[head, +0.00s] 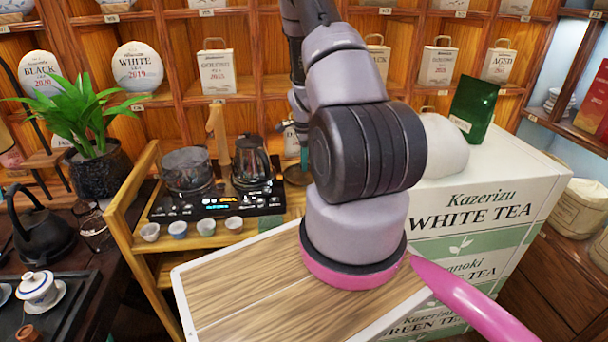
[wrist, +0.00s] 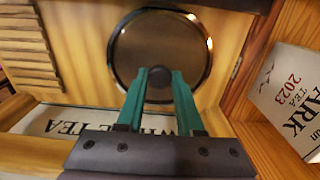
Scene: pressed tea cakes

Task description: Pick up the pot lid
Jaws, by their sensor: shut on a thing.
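In the wrist view the pot lid (wrist: 160,38) is a round dark disc with a shiny metal rim. The teal fingers of my gripper (wrist: 160,76) are shut on the small dark knob at its middle. In the head view my arm hides most of the gripper; a bit of teal finger (head: 304,158) shows left of the arm, right of the kettle. A glass pot (head: 187,172) stands on the black control unit (head: 215,203), with a dark glass kettle (head: 251,163) to its right.
Several small cups (head: 206,227) line the front of the wooden stand. A potted plant (head: 97,170) and black teapot (head: 43,235) are at left. Shelves close off the back.

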